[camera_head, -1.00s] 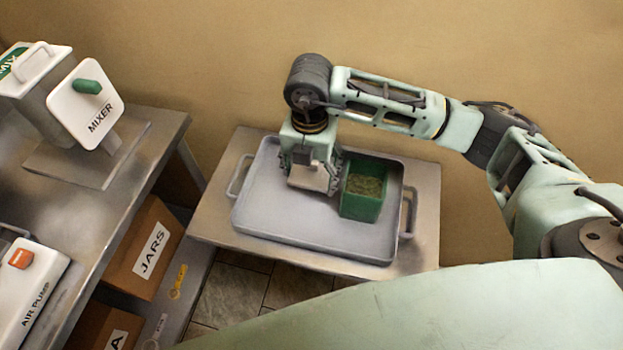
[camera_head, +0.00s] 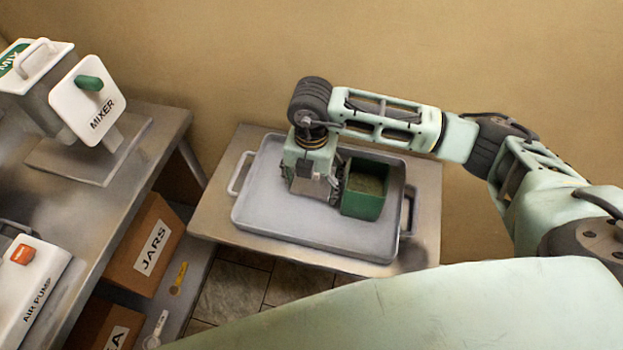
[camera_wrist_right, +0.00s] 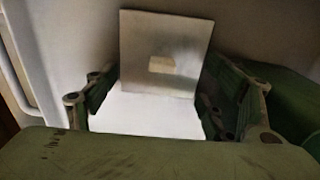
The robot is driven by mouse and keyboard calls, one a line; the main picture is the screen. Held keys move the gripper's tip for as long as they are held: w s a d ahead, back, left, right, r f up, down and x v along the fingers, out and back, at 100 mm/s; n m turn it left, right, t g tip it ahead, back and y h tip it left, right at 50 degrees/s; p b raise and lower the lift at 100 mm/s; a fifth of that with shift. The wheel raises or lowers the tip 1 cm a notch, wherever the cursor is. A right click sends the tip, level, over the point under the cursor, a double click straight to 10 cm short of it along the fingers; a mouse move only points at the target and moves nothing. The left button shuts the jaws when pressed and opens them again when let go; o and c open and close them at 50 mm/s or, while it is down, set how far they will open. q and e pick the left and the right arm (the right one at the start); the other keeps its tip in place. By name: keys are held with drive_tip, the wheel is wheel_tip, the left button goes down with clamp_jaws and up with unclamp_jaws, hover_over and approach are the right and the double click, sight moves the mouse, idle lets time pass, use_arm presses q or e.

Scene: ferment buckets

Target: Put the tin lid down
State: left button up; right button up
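My right gripper (camera_head: 314,188) points down over the left-middle part of the grey tray (camera_head: 290,232). In the right wrist view, its fingers (camera_wrist_right: 160,100) stand at both sides of a pale square tin lid (camera_wrist_right: 165,32) with a small light rectangle at its middle, and appear closed on it. In the head view the gripper mostly hides the lid, so I cannot tell whether it touches the tray. The open green tin (camera_head: 361,204), with green contents, stands on the tray just right of the gripper. My left gripper is not in view.
The tray lies on a small table (camera_head: 215,215) against the wall. Its front and left parts are clear. To the left, a steel bench holds a mixer (camera_head: 95,115) and an air pump (camera_head: 30,285). A cardboard box marked JARS (camera_head: 142,240) sits below.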

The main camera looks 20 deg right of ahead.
sight(312, 186)
drive_tip(key=shift+r, duration=0.15)
drive_tip(key=shift+r+p, duration=0.3)
drive_tip(key=shift+p, duration=0.1)
wheel_tip(312, 186, up, 12)
drive_tip(key=b, duration=0.2)
drive_tip(key=shift+b, duration=0.35)
